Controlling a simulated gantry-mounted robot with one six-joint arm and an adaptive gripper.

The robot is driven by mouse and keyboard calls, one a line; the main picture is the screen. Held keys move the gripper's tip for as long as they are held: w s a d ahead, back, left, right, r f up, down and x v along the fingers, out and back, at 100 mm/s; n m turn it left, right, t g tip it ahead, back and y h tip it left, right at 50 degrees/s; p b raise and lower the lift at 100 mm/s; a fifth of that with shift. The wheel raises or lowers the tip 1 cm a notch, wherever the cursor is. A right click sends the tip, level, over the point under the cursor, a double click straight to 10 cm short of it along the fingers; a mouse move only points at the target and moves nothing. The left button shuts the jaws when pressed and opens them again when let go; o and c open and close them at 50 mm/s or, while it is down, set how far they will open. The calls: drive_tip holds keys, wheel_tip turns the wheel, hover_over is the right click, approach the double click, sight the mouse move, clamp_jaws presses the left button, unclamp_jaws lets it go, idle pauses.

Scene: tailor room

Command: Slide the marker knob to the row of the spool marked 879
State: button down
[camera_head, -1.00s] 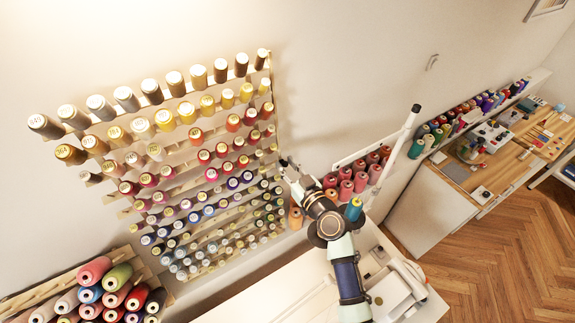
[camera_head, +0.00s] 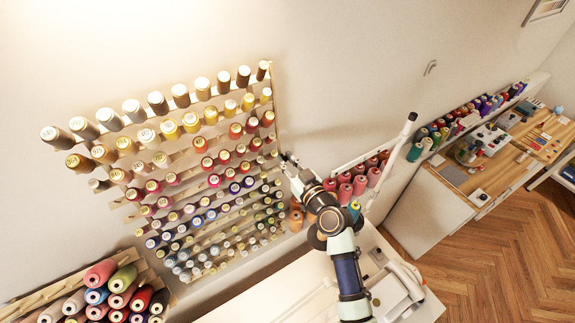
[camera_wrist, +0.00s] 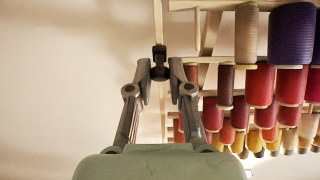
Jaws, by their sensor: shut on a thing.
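The spool rack (camera_head: 271,92) on the wall holds many rows of coloured spools. Numbered labels sit on the spool ends, but they are too small to read surely, so I cannot tell which spool is 879. The dark marker knob (camera_wrist: 159,62) shows in the wrist view on a thin vertical rail (camera_wrist: 158,22) beside the rack. My gripper (camera_wrist: 161,72) has a finger on each side of the knob and is shut on it. In the head view my gripper (camera_head: 287,158) is at the rack's right edge, around the middle rows; the knob is not clear there.
Red and pink spools (camera_head: 345,188) stand on a shelf just right of my arm. A white pole (camera_head: 398,150) rises behind it. A lower rack of large spools (camera_head: 118,292) is at the bottom left. A white table (camera_head: 275,300) lies below. The wall left of the rail is bare.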

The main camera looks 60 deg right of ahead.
drive_tip(key=shift+r, duration=0.2)
drive_tip(key=c, duration=1.3)
unclamp_jaws()
drive_tip(key=shift+c, duration=0.2)
drive_tip(key=shift+f, duration=0.1)
